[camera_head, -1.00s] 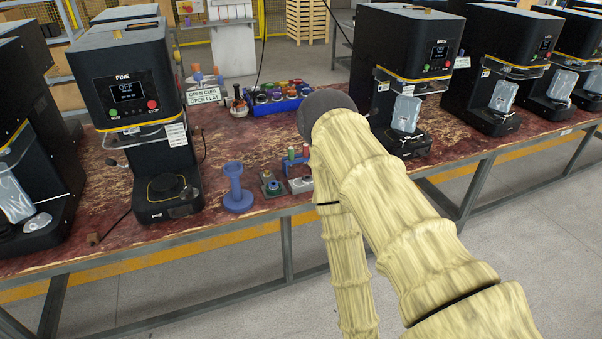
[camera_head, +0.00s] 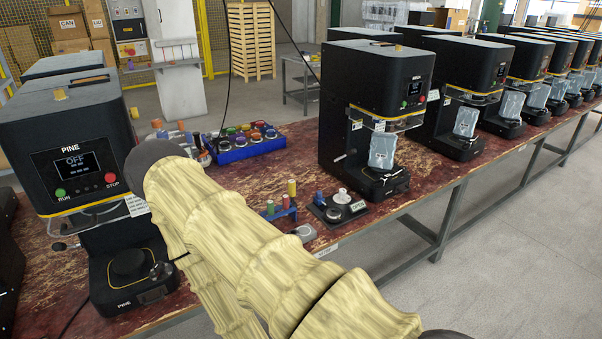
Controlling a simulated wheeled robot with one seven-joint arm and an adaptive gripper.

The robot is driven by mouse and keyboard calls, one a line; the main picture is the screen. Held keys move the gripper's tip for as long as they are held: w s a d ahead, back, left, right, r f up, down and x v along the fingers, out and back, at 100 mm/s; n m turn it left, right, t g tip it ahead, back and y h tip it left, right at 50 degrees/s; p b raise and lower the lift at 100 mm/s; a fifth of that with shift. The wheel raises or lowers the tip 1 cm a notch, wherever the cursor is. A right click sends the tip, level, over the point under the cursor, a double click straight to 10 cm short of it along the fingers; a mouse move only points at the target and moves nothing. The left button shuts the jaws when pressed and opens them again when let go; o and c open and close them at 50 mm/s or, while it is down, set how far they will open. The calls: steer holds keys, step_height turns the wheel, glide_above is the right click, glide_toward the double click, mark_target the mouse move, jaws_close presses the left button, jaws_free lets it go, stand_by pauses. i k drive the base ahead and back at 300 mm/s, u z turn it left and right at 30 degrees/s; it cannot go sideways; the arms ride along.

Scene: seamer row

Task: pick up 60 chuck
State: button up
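A blue tray (camera_head: 250,152) on the red-brown bench holds several round, coloured-topped pieces that look like chucks. Their labels are too small to read, so I cannot tell which is the 60 chuck. A small dark plate (camera_head: 335,211) with round metal parts and a green "OPEN" tag sits to the right, and one of these parts may also be a chuck. My arm, in a pale yellow sleeve, crosses the front of the view and hides part of the bench. My gripper is not in view.
A black PINE machine (camera_head: 68,140) reading OFF stands at the left. Another black seamer (camera_head: 377,80) stands right of the tray, with more in a row beyond. A small blue rack (camera_head: 282,212) holds coloured pegs. Grey floor (camera_head: 500,270) is open at the right.

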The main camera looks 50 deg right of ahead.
mark_target(333, 213)
steer(key=z, duration=0.2)
steer(key=i, duration=0.75)
steer(key=z, duration=0.55)
